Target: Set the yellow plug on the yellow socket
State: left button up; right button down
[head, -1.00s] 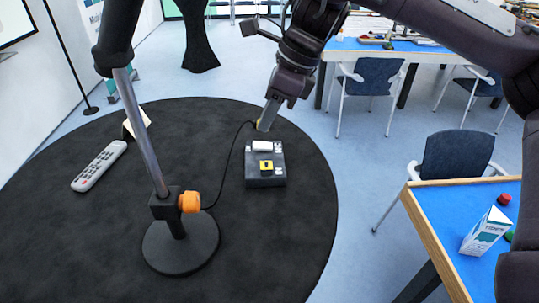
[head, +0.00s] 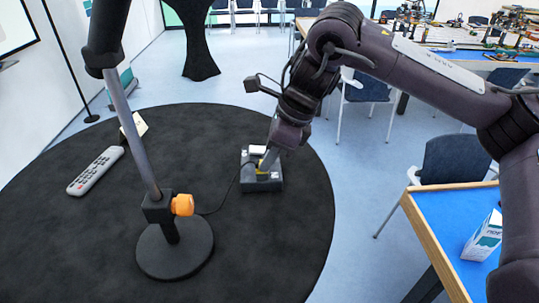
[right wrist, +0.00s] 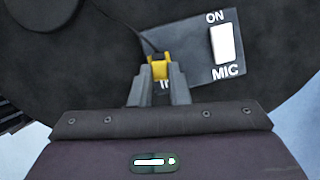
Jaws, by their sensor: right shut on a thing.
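My right gripper (head: 265,163) is shut on the yellow plug (right wrist: 159,69), whose black cord leads away in the right wrist view. The gripper points down over the front part of a dark box (head: 271,186) on the round black table. A little yellow shows at the fingertips in the head view, where the socket lies. The fingers and plug mostly cover the yellow socket, so I cannot tell whether the plug is seated in it or just above it. My left gripper is not in view.
The box has a white switch (right wrist: 227,45) marked ON and MIC. A stand with an orange knob (head: 183,205) and round base is left of the box. A grey remote (head: 95,171) lies farther left. The table's right side is clear.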

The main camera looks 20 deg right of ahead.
jog(key=shift+f, duration=0.2)
jog(key=c, duration=1.4)
grip_release()
jog(key=shift+r, duration=0.45)
jog(key=p+v, duration=0.1)
jog(key=v, duration=1)
jog(key=shift+d+r+p, duration=0.1)
jog(key=shift+r+p, duration=0.2)
jog(key=shift+p, duration=0.1)
